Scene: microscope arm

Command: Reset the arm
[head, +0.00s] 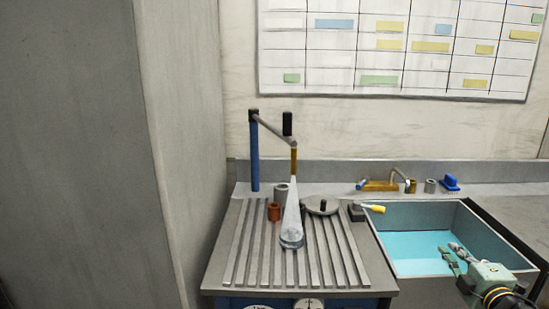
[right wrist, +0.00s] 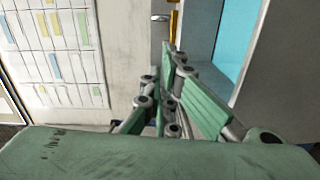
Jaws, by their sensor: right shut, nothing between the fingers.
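The arm stands at the back of the ribbed drainboard (head: 235,245). Its blue post (head: 254,155) is upright. A grey link (head: 274,130) slopes from the post top down to the right, with a black upright block (head: 287,123) near its end. A brown-yellow piece (head: 293,160) hangs there, above a pale, cone-like shape (head: 291,215) reaching down to the board. My right gripper (head: 452,252) is over the sink at the lower right, well apart from the arm. Its green fingers are shut and empty; they also show in the right wrist view (right wrist: 168,80). My left gripper is out of view.
The sink (head: 455,212) has a pale blue bottom. A brass tap (head: 380,185), a blue brush (head: 450,182) and small cups stand behind it. An orange cup (head: 274,212), a grey cylinder (head: 281,191) and a round lid (head: 320,206) are around the arm. A wall stands at left.

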